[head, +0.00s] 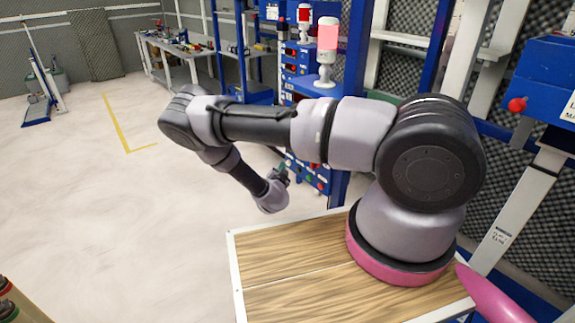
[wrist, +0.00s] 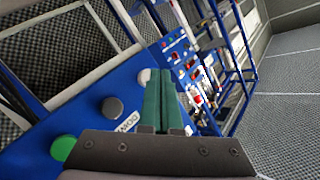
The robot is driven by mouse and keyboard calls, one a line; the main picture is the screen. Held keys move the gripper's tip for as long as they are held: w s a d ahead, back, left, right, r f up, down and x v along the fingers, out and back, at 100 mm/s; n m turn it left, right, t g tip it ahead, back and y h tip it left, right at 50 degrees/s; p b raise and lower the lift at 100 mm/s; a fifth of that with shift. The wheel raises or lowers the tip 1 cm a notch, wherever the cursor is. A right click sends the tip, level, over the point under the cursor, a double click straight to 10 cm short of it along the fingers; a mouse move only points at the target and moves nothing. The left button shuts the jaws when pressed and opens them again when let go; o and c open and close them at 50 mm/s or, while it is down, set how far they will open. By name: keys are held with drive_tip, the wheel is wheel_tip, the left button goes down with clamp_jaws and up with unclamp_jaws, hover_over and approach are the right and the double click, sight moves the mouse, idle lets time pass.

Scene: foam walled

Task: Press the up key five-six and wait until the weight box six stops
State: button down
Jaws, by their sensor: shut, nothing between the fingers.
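My gripper (head: 282,172) is at the end of my bent arm, in front of a blue panel (head: 309,172) with small red and green buttons. In the wrist view my gripper (wrist: 165,74) shows two green fingers shut together, with nothing between them. Beside them is a blue panel (wrist: 88,128) with a green button (wrist: 63,148), a dark grey button (wrist: 112,107) and a white button (wrist: 144,76). The fingers overlap the panel's edge near the white button; I cannot tell whether they touch it. I cannot make out key five-six or weight box six.
A second panel (wrist: 178,58) with several buttons stands beyond the fingers. Blue rack posts (head: 354,60) rise behind my arm. A red knob (head: 517,104) sits on a blue box at right. A workbench (head: 190,60) stands far back.

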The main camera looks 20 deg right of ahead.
drive_tip(key=shift+s+a, duration=0.15)
drive_tip(key=shift+a, duration=0.3)
drive_tip(key=a, duration=0.1)
drive_tip(key=s+a, duration=0.1)
drive_tip(key=a, duration=0.1)
drive_tip(key=s+a, duration=0.1)
drive_tip(key=shift+a, duration=0.2)
drive_tip(key=shift+w, duration=0.1)
idle(0.5)
